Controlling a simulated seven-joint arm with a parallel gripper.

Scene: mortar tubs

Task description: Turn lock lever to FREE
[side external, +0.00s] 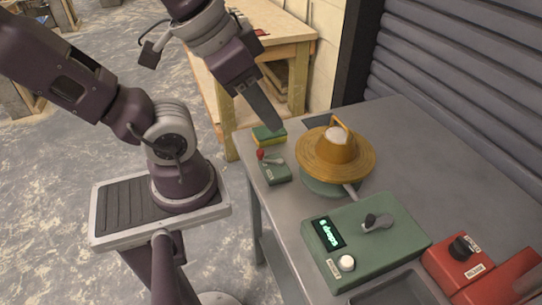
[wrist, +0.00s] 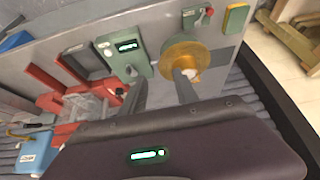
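A small green box (side external: 276,174) with a red-knobbed lever (side external: 262,154) stands near the table's left edge in the side view. It also shows at the top of the wrist view (wrist: 190,22). A larger green box (side external: 350,262) carries a lit display, a white knob and a dark lever (side external: 376,222); it is left of centre in the wrist view (wrist: 118,44). The labels are too small to read, so I cannot tell which lever is the lock lever. My gripper (wrist: 160,84) is open and empty, its fingers apart. In the side view my gripper (side external: 274,122) hangs above the table, touching nothing.
A round gold-coloured dish with a domed top (side external: 335,157) stands between the two green boxes. A yellow and green block (side external: 268,135) lies behind the small box. Red boxes (side external: 458,266) stand at the right. A ribbed wall (side external: 450,80) rises behind the grey table.

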